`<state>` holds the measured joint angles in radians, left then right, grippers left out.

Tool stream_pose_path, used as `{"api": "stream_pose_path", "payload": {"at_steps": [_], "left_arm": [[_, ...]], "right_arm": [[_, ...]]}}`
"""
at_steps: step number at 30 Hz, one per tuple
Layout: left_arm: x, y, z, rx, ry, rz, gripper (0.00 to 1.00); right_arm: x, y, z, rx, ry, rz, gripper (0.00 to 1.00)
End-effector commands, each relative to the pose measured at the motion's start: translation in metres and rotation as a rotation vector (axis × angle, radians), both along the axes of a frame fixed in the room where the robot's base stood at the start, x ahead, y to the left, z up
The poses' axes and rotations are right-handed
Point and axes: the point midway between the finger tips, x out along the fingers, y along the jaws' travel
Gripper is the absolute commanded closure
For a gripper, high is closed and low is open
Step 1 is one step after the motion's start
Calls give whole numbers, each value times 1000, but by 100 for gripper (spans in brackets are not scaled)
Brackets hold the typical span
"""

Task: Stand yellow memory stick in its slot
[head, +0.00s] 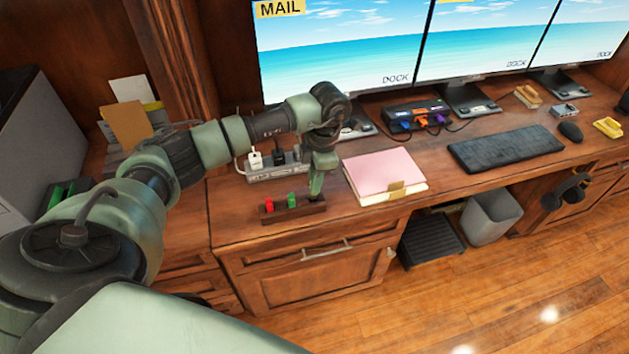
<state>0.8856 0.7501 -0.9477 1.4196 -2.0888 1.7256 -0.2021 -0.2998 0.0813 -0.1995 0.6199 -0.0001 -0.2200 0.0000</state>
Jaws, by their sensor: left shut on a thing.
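A dark wooden block holder (292,211) lies near the front edge of the desk. A red stick (269,205) and a green stick (292,200) stand upright in its left and middle parts. My left gripper (316,193) points down over the right end of the holder. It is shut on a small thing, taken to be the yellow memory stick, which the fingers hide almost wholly. I cannot tell whether that stick touches the slot. My right gripper is not in view.
A pink folder stack (384,176) lies just right of the holder. A power strip (277,165) with plugs is behind it. A keyboard (505,148), a dock (417,116) with cables and monitors stand farther back. Bare desk lies left of the holder.

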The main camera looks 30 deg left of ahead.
Motion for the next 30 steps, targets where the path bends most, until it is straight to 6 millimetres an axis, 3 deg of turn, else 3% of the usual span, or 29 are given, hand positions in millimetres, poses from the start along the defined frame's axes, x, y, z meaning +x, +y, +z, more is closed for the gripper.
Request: {"api": "stream_pose_path", "payload": {"at_steps": [30], "left_arm": [[0, 0, -27, 0, 0, 1, 100]], "right_arm": [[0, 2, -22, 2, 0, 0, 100]]}}
